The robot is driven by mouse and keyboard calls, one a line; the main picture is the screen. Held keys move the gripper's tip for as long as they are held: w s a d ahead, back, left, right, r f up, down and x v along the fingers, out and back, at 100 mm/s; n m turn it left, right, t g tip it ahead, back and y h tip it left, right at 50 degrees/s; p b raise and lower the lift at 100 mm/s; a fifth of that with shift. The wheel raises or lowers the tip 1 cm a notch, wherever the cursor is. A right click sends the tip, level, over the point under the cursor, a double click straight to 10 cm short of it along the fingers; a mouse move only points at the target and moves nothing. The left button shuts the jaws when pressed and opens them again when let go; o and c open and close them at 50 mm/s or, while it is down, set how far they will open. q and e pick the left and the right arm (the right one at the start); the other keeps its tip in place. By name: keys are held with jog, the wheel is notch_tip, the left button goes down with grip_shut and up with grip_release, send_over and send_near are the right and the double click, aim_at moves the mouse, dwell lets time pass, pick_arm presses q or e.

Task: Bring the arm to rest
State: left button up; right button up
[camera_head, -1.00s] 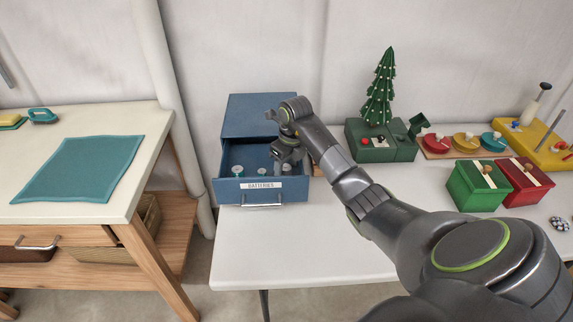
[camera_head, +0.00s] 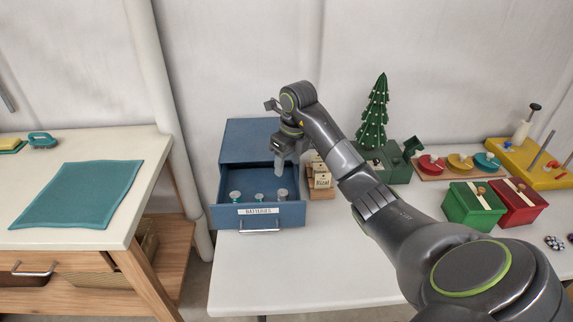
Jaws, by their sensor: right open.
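My right arm comes in from the lower right, and its gripper (camera_head: 283,155) hangs above the right part of the open blue drawer (camera_head: 216,211). The fingers point down and are open, and I see nothing held between them. The drawer is labelled "BATTERIES" and several small round batteries (camera_head: 259,198) stand in it, below the gripper and apart from it. The blue cabinet (camera_head: 245,140) stands behind the drawer on the white table. My left gripper is not in view.
A wooden holder with cards (camera_head: 321,180) stands right of the drawer. A green box with a small tree (camera_head: 373,120), green (camera_head: 474,205) and red (camera_head: 516,203) boxes and a yellow stand (camera_head: 545,170) fill the right. The white table's front (camera_head: 290,280) is clear.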

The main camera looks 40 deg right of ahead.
jog(key=shift+r, duration=0.3)
jog(key=shift+f, duration=0.1)
dwell(0.3)
